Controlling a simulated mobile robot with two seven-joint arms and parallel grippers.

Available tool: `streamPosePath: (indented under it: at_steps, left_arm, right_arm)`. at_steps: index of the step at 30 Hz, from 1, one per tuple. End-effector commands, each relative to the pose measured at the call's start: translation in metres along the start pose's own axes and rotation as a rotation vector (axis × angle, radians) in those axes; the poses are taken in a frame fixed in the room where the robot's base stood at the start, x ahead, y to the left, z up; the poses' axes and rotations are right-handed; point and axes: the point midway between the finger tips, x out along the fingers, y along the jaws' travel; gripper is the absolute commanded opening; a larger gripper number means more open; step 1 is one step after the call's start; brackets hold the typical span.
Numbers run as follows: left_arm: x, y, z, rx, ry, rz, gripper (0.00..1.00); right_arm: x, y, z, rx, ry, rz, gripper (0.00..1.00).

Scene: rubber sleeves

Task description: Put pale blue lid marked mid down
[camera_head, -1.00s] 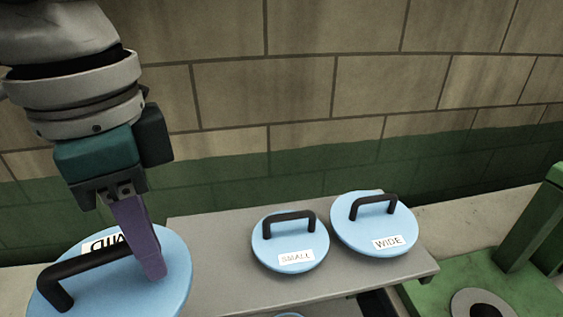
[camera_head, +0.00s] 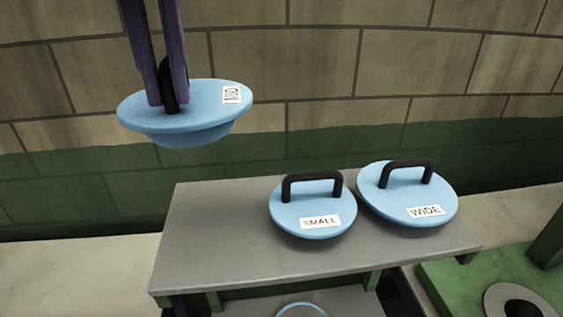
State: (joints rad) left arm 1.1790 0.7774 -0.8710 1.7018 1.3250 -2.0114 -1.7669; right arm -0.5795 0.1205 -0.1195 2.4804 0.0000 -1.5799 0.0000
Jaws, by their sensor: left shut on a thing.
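The pale blue lid (camera_head: 205,117) hangs in the air at the upper left, well above the grey bench. Its white label faces right and is turned, too small to read now. My left gripper (camera_head: 168,103) comes down from the top edge, shut on the lid's black handle. The lid's stepped underside shows, and nothing touches it from below. My right gripper is not in view.
A grey bench (camera_head: 203,240) bears a lid marked SMALL (camera_head: 290,215) and a lid marked WIDE (camera_head: 395,205) side by side. The bench's left part is clear. A green block (camera_head: 455,275) with a grey ring (camera_head: 495,297) stands at the lower right. A brick wall is behind.

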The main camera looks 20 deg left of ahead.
Motion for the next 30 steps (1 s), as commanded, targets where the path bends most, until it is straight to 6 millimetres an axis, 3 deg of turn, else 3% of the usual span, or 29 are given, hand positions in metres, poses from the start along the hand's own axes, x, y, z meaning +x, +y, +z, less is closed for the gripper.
streamPosePath:
  at_steps: [1, 3, 12, 25, 30]
  left_arm:
    - [0.018, -0.001, -0.002, 0.002, 0.008, 0.002, 0.0]
    - [0.036, 0.0, -0.002, -0.001, 0.009, 0.003, 0.0]
    - [0.108, 0.0, -0.001, -0.003, 0.002, 0.002, 0.0]
    - [0.163, -0.001, -0.001, -0.003, 0.0, 0.0, 0.0]
    - [0.17, -0.001, 0.0, -0.002, -0.003, -0.001, 0.0]
  right_arm:
    - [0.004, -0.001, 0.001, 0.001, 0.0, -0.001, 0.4]
    - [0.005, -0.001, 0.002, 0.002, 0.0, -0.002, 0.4]
    - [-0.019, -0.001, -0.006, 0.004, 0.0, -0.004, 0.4]
    - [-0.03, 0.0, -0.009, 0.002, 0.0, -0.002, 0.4]
    - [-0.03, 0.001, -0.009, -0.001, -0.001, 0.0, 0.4]
